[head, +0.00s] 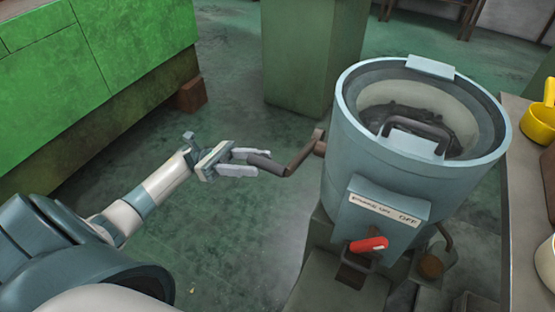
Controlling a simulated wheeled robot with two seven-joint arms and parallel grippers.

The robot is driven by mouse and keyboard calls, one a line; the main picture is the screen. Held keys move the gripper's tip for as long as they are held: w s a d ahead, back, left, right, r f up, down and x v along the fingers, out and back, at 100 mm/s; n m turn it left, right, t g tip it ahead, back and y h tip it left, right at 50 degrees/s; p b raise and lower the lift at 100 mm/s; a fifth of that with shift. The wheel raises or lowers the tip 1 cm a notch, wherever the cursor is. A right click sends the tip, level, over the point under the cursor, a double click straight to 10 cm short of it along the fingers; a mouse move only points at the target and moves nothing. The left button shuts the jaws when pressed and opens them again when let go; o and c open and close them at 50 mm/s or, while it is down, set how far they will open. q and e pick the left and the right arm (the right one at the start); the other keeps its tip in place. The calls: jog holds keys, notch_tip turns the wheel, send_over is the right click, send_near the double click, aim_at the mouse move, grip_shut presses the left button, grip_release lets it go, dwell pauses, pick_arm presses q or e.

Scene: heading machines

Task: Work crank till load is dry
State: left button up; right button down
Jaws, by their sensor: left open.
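A round pale blue metal drum machine (395,180) stands at the right. A crank (302,156) sticks out of its left side, with a dark grip (266,163) at its outer end. My left gripper (256,162) is open, its two light fingers on either side of the crank grip. I cannot tell whether the fingers touch it. Inside the drum's open top lies a dark load (420,118), partly behind a handle (418,128) on the near rim. Whether the load is wet cannot be told. My right gripper is not in view.
A red-handled lever (369,244) is on the drum's front, below a label plate (388,211). A green cabinet (95,60) stands at the left and a green pillar (310,50) behind. A counter with a yellow pot (538,124) is at the right. The floor between is mostly clear.

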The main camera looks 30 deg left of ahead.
aim_at(276, 164)
pick_arm(q)
jog(key=p+x, duration=0.1)
jog(key=x, duration=0.6)
jog(key=shift+d+r, duration=0.1)
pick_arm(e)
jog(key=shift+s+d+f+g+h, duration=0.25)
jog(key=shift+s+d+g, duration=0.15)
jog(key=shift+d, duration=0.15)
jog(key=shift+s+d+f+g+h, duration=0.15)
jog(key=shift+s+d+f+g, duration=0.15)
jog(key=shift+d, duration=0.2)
pick_arm(q)
grip_shut()
